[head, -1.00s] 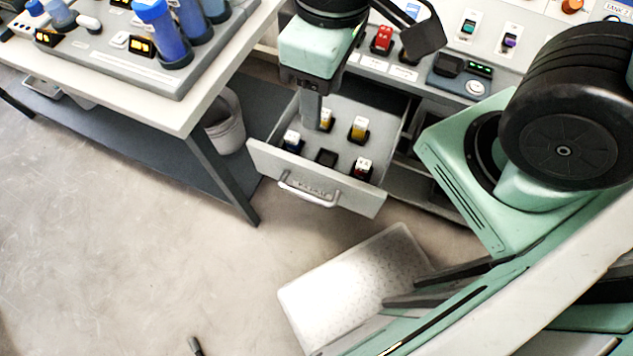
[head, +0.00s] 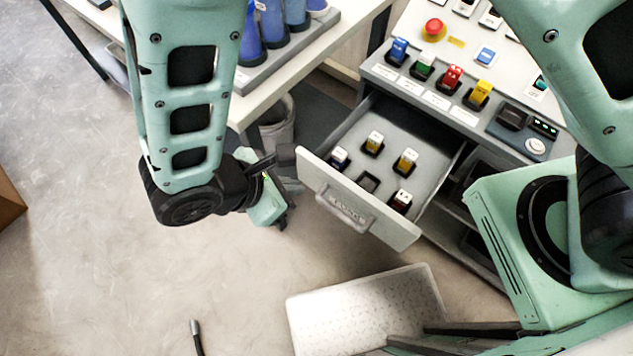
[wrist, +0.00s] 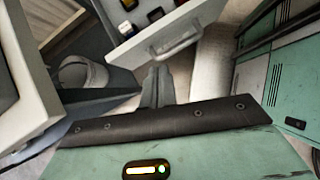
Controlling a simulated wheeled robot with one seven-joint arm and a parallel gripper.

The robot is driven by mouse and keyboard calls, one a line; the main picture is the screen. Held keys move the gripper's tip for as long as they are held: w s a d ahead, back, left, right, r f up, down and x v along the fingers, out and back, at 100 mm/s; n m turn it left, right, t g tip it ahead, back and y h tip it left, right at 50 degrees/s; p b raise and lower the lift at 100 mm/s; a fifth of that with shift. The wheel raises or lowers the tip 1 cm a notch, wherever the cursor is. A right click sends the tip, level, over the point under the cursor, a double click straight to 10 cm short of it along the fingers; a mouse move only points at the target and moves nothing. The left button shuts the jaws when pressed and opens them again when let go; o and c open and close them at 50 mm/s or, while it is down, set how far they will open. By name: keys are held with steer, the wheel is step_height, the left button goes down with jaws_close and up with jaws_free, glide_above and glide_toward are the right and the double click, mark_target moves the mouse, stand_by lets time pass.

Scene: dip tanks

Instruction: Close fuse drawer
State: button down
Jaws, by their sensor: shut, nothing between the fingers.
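The fuse drawer (head: 355,207) stands pulled out from the grey console, with a grey front and a bar handle (head: 344,210). I see no contact with the drawer.
The console top (head: 440,85) carries blue, green, red and yellow fuses and a red button (head: 434,29). A table with blue cylinders (head: 272,25) stands at the upper left, with a bin (head: 277,125) below it. A pale speckled slab (head: 365,310) lies on the floor in front.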

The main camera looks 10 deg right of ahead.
step_height(320, 180, down, 7)
steer(key=s+a+n+t, duration=0.1)
steer(key=a+n+t, duration=0.2)
steer(key=n, duration=0.1)
steer(key=p, duration=0.2)
glide_toward(324, 181)
step_height(324, 181, down, 3)
steer(key=shift+w+d+f+p, duration=0.25)
steer(key=shift+w+d+p, duration=0.2)
steer(key=shift+d, duration=0.1)
steer(key=shift+w+d+f+p, duration=0.3)
steer(key=shift+w+d, duration=0.15)
steer(key=shift+d, duration=0.15)
steer(key=shift+w+d, duration=0.35)
steer(key=shift+d, duration=0.1)
steer(key=shift+f, duration=0.1)
